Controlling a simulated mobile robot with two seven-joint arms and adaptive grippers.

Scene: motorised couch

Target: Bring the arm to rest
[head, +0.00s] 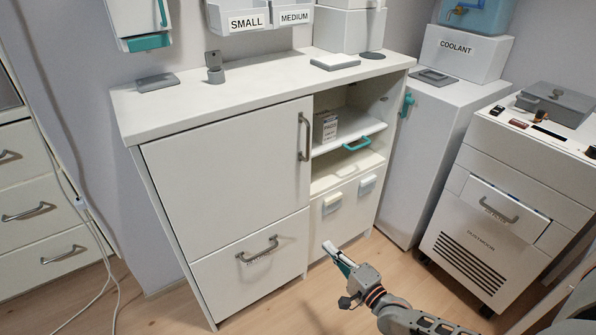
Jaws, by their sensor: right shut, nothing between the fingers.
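My right gripper (331,249) shows at the lower middle of the head view, with its arm coming in from the lower right. Its fingers are shut and empty and point up and to the left. In the picture it lies over the floor and the lower front of the white cabinet (225,175), just right of the cabinet's bottom drawer handle (257,250). I cannot tell its exact distance from the cabinet. My left gripper is not in view.
An open shelf nook with a small box (326,126) and a teal handle (357,143) is above the gripper. A wheeled machine (495,205) stands at right, beside a white cabinet topped by the COOLANT box (463,52). Wooden floor (290,312) is bare left of the arm.

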